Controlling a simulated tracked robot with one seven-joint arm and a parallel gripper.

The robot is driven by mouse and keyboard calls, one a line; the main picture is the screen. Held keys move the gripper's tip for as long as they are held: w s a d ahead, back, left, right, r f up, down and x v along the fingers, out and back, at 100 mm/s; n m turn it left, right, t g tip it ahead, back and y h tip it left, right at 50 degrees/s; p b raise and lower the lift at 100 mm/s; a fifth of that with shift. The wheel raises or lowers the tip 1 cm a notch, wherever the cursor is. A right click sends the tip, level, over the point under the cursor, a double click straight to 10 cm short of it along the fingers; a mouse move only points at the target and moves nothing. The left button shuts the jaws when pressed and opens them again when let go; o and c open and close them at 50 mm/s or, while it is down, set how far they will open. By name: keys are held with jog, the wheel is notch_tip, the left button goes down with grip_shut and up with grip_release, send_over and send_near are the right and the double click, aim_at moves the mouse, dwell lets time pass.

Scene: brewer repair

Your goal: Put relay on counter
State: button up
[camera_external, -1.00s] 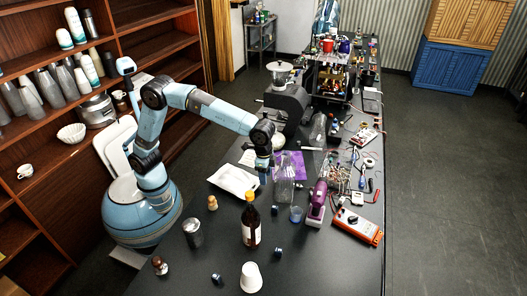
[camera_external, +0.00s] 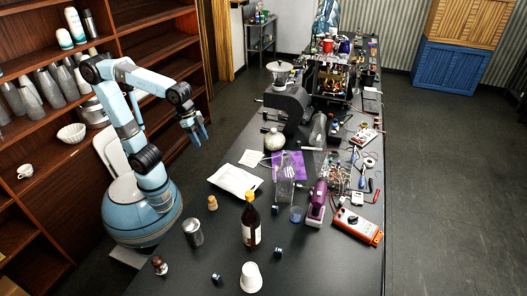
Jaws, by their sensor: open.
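My gripper (camera_external: 202,137) hangs in the air left of the counter, with its fingers pointing down and apart. I see nothing between the fingers. The long dark counter (camera_external: 330,268) runs from the front to the back of the room. I cannot pick out the relay for certain at this size. Small dark pieces with blue or pale parts lie on the counter, one (camera_external: 278,252) right of the brown bottle and one (camera_external: 216,279) near the front. An open-framed machine (camera_external: 331,80) with its inner parts showing stands at the back of the counter.
A white tray (camera_external: 235,180), a brown bottle (camera_external: 251,222), a metal cup (camera_external: 193,233) and a grinder (camera_external: 286,105) stand on the counter. A purple tool (camera_external: 317,200) and an orange meter (camera_external: 358,226) are at the right. Bare counter shows at the front right.

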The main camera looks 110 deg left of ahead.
jog(key=s+f, duration=0.2)
jog(key=s, duration=0.5)
jog(key=s+f+t, duration=0.1)
jog(key=s+f, duration=0.2)
jog(key=s, duration=0.5)
jog(key=shift+f+t, duration=0.3)
